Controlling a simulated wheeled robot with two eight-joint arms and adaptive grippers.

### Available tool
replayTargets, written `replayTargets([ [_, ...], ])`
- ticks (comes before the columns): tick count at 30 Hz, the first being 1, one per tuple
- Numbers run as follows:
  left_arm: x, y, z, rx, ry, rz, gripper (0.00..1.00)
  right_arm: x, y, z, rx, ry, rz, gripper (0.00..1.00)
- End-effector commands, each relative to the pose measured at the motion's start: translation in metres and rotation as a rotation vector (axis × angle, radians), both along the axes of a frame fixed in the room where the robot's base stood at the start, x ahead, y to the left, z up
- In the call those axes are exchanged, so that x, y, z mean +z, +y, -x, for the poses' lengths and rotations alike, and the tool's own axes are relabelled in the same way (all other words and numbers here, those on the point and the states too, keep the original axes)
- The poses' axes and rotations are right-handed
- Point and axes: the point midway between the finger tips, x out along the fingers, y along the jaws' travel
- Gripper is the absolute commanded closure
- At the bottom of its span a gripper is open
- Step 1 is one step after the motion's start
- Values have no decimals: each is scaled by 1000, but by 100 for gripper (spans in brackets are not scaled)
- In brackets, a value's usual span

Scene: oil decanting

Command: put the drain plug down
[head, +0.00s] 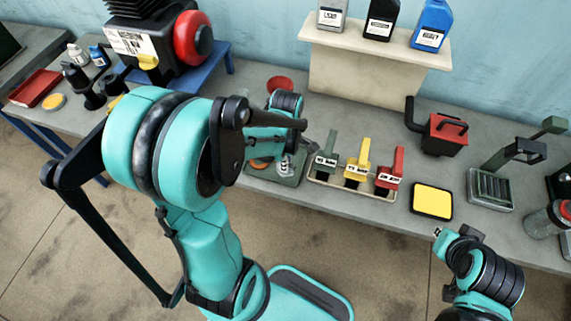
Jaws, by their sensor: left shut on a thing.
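My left gripper (288,166) is over the dark green tray (287,180) on the bench, partly covered by my own arm. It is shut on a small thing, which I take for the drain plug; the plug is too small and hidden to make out. Whether it touches the tray I cannot tell. An orange round piece (261,164) lies at the tray's left side. My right gripper (441,234) is at the lower right, in front of the bench edge; its jaws are too small to read.
A rack of green, yellow and red handled tools (357,167) stands right of the tray. The engine (157,40) is at the upper left. Bottles (381,18) stand on a raised shelf.

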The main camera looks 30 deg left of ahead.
Motion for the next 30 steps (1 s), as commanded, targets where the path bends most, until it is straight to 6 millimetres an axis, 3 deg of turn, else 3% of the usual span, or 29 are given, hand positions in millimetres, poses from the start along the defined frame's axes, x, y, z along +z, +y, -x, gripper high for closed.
replayTargets([
  [3, -16, 12, -20, 2, 0, 0, 100, -10, 0, 0, 0, 0, 0, 100],
  [8, -23, 19, -32, -1, 0, 0, 100, -12, 0, 0, 0, 0, 0, 100],
  [11, -28, 20, -34, -2, 0, 0, 100, -15, 0, 0, 0, 0, 0, 100],
  [18, -63, 20, -33, -2, 0, 0, 100, -30, 0, 0, 0, 0, 0, 100],
  [30, -67, 20, -33, -2, 0, 0, 100, -34, 0, 0, 0, 0, 0, 100],
])
